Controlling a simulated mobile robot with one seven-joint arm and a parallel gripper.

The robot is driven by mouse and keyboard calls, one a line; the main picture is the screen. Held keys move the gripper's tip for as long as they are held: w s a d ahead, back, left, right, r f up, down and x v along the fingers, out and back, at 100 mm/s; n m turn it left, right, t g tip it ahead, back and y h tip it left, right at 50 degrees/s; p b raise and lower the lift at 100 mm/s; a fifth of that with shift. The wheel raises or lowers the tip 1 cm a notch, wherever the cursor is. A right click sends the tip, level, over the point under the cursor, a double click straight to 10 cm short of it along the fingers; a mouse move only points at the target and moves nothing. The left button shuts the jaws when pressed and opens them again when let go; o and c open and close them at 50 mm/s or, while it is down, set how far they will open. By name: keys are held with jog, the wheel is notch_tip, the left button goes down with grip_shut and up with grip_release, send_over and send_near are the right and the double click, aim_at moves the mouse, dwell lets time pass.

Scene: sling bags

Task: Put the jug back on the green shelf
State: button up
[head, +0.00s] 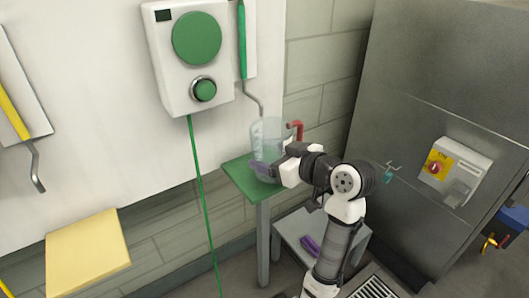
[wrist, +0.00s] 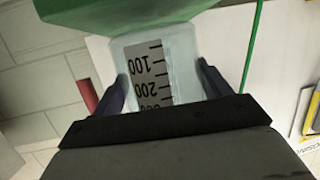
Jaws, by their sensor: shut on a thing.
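The jug (head: 268,132) is clear, with a red handle (head: 296,130) on its right side. It stands upright at the green shelf (head: 236,172); whether its base touches the shelf I cannot tell. My gripper (head: 266,167) is shut on the lower part of the jug, from the front right. In the wrist view, the jug (wrist: 180,62) shows a grey scale with upside-down numbers, between my two dark fingers (wrist: 163,75). The green shelf (wrist: 110,14) fills the top there, against the jug's base end. My fingers partly hide the jug's lower side.
A white wall box (head: 170,75) with green discs hangs above left, its green cord running down past the shelf. A hook hangs behind the jug. A yellow shelf (head: 88,252) is at left. A grey stand (head: 290,232) holds a purple item below. A metal cabinet (head: 440,90) stands right.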

jog(key=shift+w+a+r+p, duration=0.1)
jog(key=shift+w+a+p, duration=0.35)
jog(key=shift+w+a, duration=0.75)
jog(key=shift+d+f, duration=0.1)
jog(key=shift+f, duration=0.5)
jog(key=shift+s+f, duration=0.1)
jog(key=shift+f, duration=0.15)
jog(key=shift+f, duration=0.1)
jog(key=o, duration=1.3)
jog(key=shift+d, duration=0.1)
jog(key=b+v, duration=0.2)
jog(key=v, duration=1)
